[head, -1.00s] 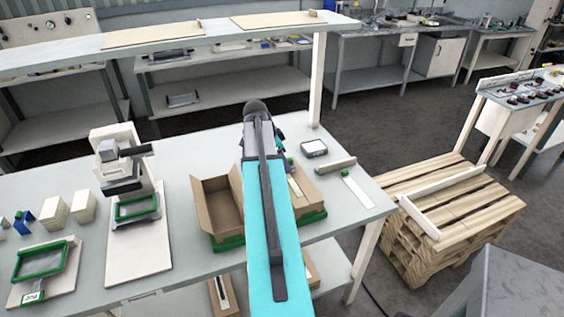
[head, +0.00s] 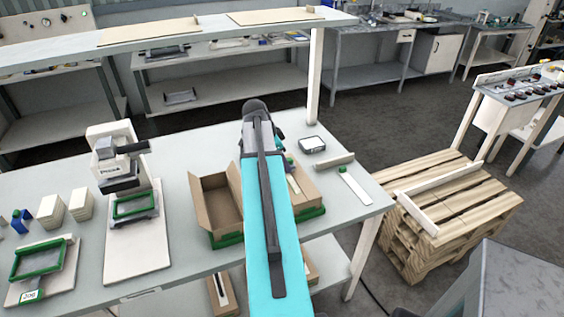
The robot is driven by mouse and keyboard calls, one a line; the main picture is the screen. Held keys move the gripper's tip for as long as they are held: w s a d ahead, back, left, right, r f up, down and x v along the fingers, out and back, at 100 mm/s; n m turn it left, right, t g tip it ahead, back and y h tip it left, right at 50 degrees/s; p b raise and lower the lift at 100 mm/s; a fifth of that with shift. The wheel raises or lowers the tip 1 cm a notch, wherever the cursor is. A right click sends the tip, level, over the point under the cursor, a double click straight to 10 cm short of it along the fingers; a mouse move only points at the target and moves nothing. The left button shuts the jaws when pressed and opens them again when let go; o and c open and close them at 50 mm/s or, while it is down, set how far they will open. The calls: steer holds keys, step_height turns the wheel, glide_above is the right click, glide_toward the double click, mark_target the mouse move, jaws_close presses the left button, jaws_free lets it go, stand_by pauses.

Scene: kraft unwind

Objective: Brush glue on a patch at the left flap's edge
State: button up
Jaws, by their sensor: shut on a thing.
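An open brown cardboard box (head: 211,213) stands on the grey table, sitting on a green base. Its left part shows its inner walls and raised sides; my cyan arm covers its middle. The right part of the carton (head: 308,190) shows beyond the arm, with a pale strip (head: 293,183) and a small green piece (head: 290,161) there. My arm reaches over the box, and its wrist end is mostly behind the forearm. My gripper's fingers and anything in them are hidden. No brush or glue patch can be made out.
A press-like device (head: 120,160) on a pale board and a green-framed tray (head: 39,260) stand at the left. A small dark-rimmed dish (head: 312,144), a wooden block (head: 334,161) and a white strip (head: 355,187) lie right of the box. A pallet stack (head: 440,215) stands beyond the table.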

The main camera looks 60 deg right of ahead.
steer(key=shift+s+a+f, duration=0.1)
steer(key=shift+s+a, duration=0.05)
steer(key=shift+s+a, duration=0.4)
steer(key=shift+s, duration=0.15)
steer(key=shift+s, duration=0.1)
stand_by(0.4)
steer(key=shift+s+a, duration=0.45)
steer(key=shift+s, duration=0.1)
steer(key=shift+s+a, duration=0.1)
steer(key=shift+s+a, duration=0.4)
steer(key=shift+s, duration=0.15)
steer(key=shift+s, duration=0.1)
stand_by(0.3)
steer(key=shift+s+a, duration=0.45)
steer(key=shift+s, duration=0.05)
steer(key=shift+s+a, duration=0.1)
steer(key=shift+s, duration=0.05)
